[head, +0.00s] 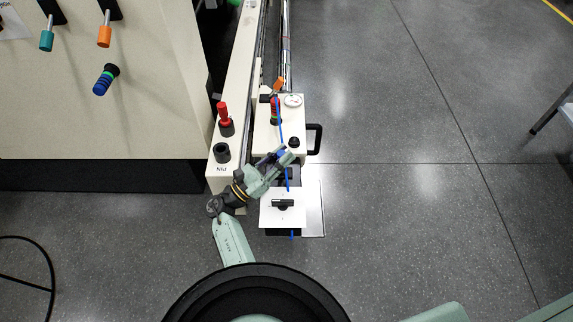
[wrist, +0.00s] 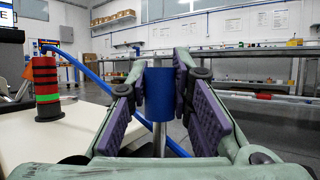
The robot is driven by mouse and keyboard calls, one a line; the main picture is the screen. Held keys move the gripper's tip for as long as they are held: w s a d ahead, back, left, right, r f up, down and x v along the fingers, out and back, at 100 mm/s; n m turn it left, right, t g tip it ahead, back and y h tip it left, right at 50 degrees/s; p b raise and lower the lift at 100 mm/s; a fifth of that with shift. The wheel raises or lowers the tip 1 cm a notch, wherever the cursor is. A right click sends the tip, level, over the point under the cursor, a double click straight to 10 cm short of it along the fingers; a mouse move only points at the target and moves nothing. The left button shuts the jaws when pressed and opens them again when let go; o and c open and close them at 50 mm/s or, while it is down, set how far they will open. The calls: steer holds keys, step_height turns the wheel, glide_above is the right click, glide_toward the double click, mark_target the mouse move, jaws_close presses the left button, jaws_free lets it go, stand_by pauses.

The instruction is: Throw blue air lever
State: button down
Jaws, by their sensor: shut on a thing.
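The blue air lever has a blue cylindrical grip (wrist: 160,95) on a thin metal stem, upright in the middle of the wrist view. My gripper (wrist: 161,78) is shut on this blue grip, with its purple-lined fingers on either side of it. In the head view my gripper (head: 287,156) is over the near end of the cream box (head: 265,135), and little of the lever shows there. The foot of the lever is hidden in both views.
A red and black stack light with a green band (wrist: 46,90) stands left of the lever. A blue hose (wrist: 95,75) runs close behind it. A white panel with a black knob (head: 283,204) lies nearer me. Open floor lies right.

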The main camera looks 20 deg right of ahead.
steer(key=shift+a, duration=0.1)
stand_by(0.5)
steer(key=c, duration=1.4)
jaws_free()
steer(key=v, duration=1.2)
steer(key=shift+w+f, duration=0.1)
steer(key=shift+f, duration=0.05)
steer(key=shift+c, duration=0.3)
